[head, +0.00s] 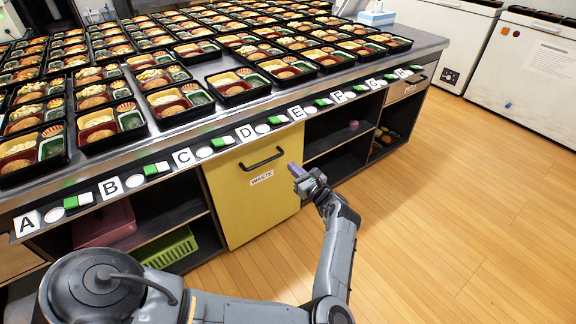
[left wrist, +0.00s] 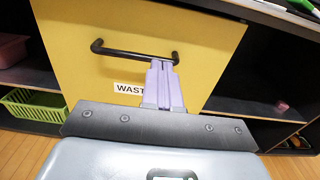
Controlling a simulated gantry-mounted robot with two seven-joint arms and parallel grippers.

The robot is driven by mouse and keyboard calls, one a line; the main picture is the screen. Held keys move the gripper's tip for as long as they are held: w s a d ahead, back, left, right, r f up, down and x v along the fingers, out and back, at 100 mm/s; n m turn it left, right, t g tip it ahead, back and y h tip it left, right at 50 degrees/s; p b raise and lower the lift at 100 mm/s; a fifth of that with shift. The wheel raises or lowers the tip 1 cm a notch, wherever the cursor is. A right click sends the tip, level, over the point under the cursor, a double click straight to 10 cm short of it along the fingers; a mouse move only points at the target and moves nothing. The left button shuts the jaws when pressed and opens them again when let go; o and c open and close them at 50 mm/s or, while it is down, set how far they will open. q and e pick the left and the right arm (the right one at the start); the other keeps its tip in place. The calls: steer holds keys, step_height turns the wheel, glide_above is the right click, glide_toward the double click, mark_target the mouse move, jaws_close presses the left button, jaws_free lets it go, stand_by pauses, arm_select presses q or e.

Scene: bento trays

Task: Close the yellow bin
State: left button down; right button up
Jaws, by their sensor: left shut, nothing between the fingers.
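The yellow bin (head: 236,205) is a front panel in the counter with a black bar handle and a "WASTE" label. Its front looks about level with the counter's face in the head view; I cannot tell if a small gap is left. It also fills the middle of the left wrist view (left wrist: 78,45). The black handle (head: 262,159) shows in the left wrist view too (left wrist: 125,53). My left gripper (head: 296,170) is shut and empty, with its purple fingers (left wrist: 162,68) in front of the panel near the handle's right part. Whether they touch is unclear. My right gripper is not in view.
The steel counter (head: 210,128) above holds many bento trays and has lettered tags along its edge. Open shelves flank the bin, with a green basket (head: 168,248) and a pink box (head: 104,222) at left. The wooden floor (head: 450,210) at right is clear.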

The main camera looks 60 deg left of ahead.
mark_target(268, 143)
arm_select(q)
steer(key=a+b, duration=0.2)
steer(key=a, duration=0.2)
steer(key=s+a+b, duration=0.1)
steer(key=a, duration=0.3)
steer(key=a+b, duration=0.2)
steer(key=a, duration=0.3)
steer(key=shift+s+b, duration=0.3)
steer(key=shift+s, duration=0.1)
steer(key=shift+a, duration=0.1)
